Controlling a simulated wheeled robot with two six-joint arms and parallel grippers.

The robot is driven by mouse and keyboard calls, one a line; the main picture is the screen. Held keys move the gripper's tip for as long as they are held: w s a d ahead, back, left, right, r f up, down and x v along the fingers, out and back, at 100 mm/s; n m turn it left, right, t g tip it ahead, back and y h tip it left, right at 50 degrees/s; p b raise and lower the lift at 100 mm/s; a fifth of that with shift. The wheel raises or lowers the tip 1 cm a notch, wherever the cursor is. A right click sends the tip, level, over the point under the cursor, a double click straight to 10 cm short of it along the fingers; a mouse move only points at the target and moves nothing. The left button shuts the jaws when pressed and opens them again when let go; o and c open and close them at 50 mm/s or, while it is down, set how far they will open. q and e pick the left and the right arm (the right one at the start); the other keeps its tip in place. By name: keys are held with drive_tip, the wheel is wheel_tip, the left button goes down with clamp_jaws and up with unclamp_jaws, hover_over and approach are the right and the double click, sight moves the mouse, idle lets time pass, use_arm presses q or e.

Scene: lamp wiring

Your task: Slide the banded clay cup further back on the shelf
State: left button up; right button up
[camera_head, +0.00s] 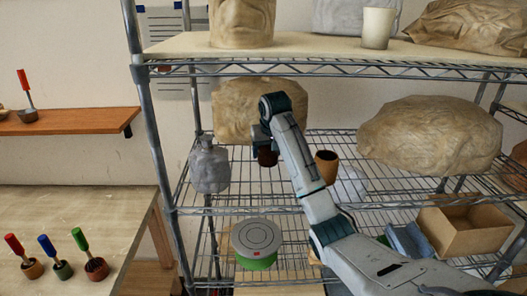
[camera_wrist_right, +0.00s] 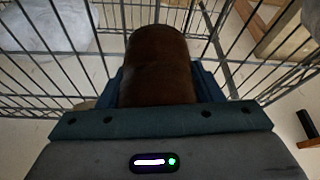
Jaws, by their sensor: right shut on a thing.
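My right gripper (camera_head: 267,148) reaches over the middle wire shelf (camera_head: 290,199) from the lower right. It is shut on a brown cup (camera_head: 268,158), which shows as a dark, rounded shape under the gripper. In the right wrist view this brown cup (camera_wrist_right: 158,62) sits between the blue fingers, with the shelf wires around it. No clear band shows on its visible side. A second brown cup (camera_head: 326,167) with a dark mouth stands upright on the shelf, to the right of the gripper and apart from it. My left gripper is not in view.
A grey jug-like vessel (camera_head: 210,168) stands at the shelf's left. A wrapped bundle (camera_head: 245,105) is behind the gripper, and a larger one (camera_head: 430,137) is at the right. A cardboard box (camera_head: 465,229) and a grey-topped green tin (camera_head: 257,240) are lower down.

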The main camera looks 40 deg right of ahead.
drive_tip(key=shift+w+d, duration=0.1)
drive_tip(key=shift+w, duration=0.55)
drive_tip(key=o, duration=1)
drive_tip(key=shift+s+r, duration=0.1)
drive_tip(key=shift+s, duration=0.05)
drive_tip(key=shift+c, duration=0.2)
drive_tip(key=shift+o, duration=1.4)
drive_tip(key=shift+s, duration=0.2)
